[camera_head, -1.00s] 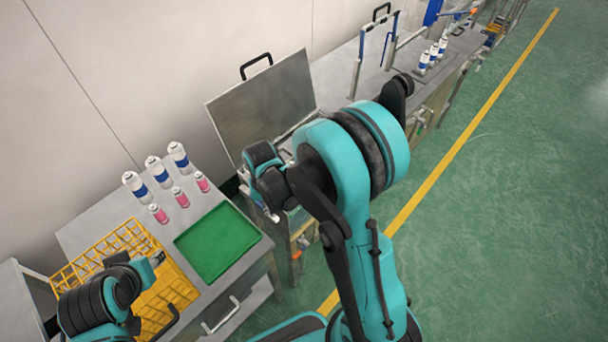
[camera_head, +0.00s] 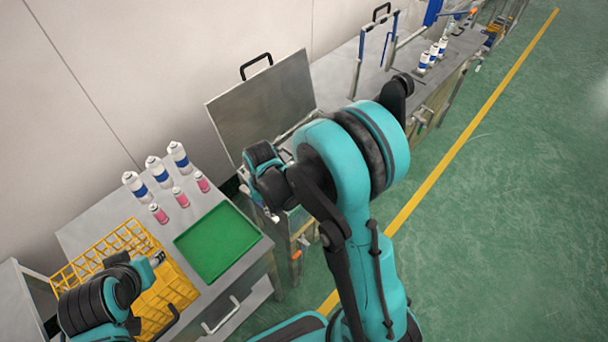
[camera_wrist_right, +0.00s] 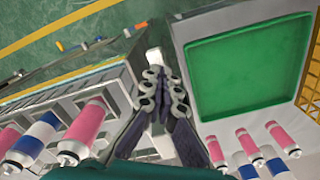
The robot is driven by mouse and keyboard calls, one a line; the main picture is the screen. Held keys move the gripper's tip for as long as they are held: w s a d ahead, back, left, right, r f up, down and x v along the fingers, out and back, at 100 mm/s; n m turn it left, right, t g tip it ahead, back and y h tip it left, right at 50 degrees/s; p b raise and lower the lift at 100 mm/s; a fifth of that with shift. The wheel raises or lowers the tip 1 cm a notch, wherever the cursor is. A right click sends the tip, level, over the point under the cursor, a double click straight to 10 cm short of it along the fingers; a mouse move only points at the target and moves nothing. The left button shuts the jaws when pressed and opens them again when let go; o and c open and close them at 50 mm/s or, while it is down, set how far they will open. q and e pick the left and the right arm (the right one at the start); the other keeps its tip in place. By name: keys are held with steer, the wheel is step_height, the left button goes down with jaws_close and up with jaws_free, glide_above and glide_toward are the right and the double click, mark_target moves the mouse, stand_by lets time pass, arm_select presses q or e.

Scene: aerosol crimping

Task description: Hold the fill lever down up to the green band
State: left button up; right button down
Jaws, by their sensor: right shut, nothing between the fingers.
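My right gripper (camera_head: 275,217) is at the front edge of the bench with the raised lid, beside the tray table. My own arm hides much of that spot in the head view. In the right wrist view the gripper (camera_wrist_right: 155,78) is shut, with its fingers together and nothing between them. A small pale block (camera_wrist_right: 154,57) shows just beyond the fingertips; I cannot tell whether it is part of the fill lever or whether they touch. I cannot make out the green band. My left gripper (camera_head: 157,259) is over the yellow crate; its opening is too small to judge.
A green tray (camera_head: 218,243) lies on the near table, with several white-blue and pink cans (camera_head: 182,197) behind it. The yellow crate (camera_head: 90,262) stands at left. The raised metal lid (camera_head: 262,104) stands behind my right arm. More cans (camera_head: 432,54) stand on the far bench.

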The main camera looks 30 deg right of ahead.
step_height(320, 180, up, 9)
steer(key=p, duration=0.6)
stand_by(0.4)
